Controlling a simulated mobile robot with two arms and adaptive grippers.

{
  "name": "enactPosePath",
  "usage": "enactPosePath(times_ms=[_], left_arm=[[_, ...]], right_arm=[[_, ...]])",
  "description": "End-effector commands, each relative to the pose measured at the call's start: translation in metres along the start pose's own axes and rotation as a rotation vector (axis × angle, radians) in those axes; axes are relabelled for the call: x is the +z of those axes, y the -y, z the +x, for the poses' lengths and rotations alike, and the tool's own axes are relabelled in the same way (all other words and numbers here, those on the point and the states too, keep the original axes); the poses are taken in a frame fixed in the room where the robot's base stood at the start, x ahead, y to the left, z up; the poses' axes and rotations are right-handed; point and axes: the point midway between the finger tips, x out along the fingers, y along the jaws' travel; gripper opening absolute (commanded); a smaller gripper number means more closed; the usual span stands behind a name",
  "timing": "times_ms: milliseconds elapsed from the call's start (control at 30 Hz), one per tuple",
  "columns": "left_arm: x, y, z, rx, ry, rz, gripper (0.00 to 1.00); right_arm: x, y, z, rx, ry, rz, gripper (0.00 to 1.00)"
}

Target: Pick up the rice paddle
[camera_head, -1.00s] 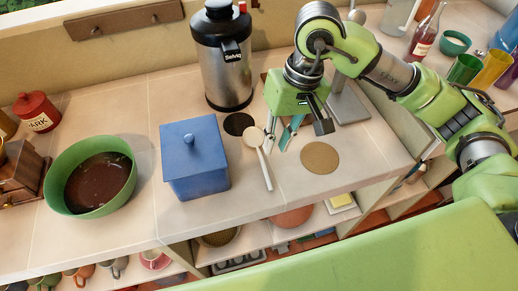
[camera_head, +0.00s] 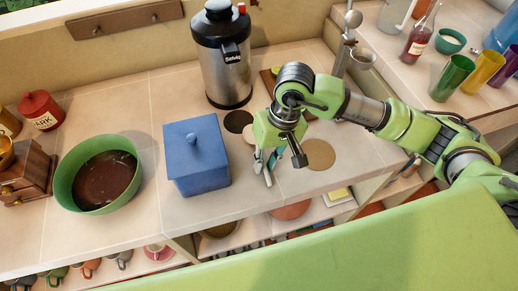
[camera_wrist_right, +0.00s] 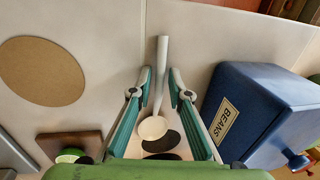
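The rice paddle is pale, with a round head (camera_wrist_right: 152,128) and a straight handle (camera_wrist_right: 163,55). It lies on the tiled counter beside the blue lidded box (camera_head: 197,158). In the head view its head (camera_head: 249,134) shows beside my right gripper (camera_head: 266,163), which hides much of the rest. In the right wrist view the teal fingers of my right gripper (camera_wrist_right: 160,76) are apart. The handle runs between the fingertips, with gaps visible on both sides. My left gripper is not in view.
The box, marked BEANS, is close beside the gripper. A cork-coloured disc (camera_head: 318,155) lies on the other side. A steel dispenser (camera_head: 224,58) stands behind, and a green bowl (camera_head: 72,191) is at the left. The counter's front edge is near.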

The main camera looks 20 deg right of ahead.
Motion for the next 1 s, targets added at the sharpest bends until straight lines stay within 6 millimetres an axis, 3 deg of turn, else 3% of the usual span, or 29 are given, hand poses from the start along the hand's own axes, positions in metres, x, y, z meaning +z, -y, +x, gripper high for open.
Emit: enactPosePath(times_ms=[33,100,533,1000], left_arm=[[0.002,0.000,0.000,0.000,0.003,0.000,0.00],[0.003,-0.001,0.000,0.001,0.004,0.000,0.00],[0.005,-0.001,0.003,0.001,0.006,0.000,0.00],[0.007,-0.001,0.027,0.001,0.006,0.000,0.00]], right_arm=[[0.000,0.000,0.000,0.000,0.000,0.000,0.15],[0.000,0.000,0.000,0.000,0.000,0.000,0.00],[-0.002,0.001,-0.007,-0.001,-0.004,-0.001,0.00],[-0.001,0.016,-0.086,0.000,-0.004,0.000,0.00]])
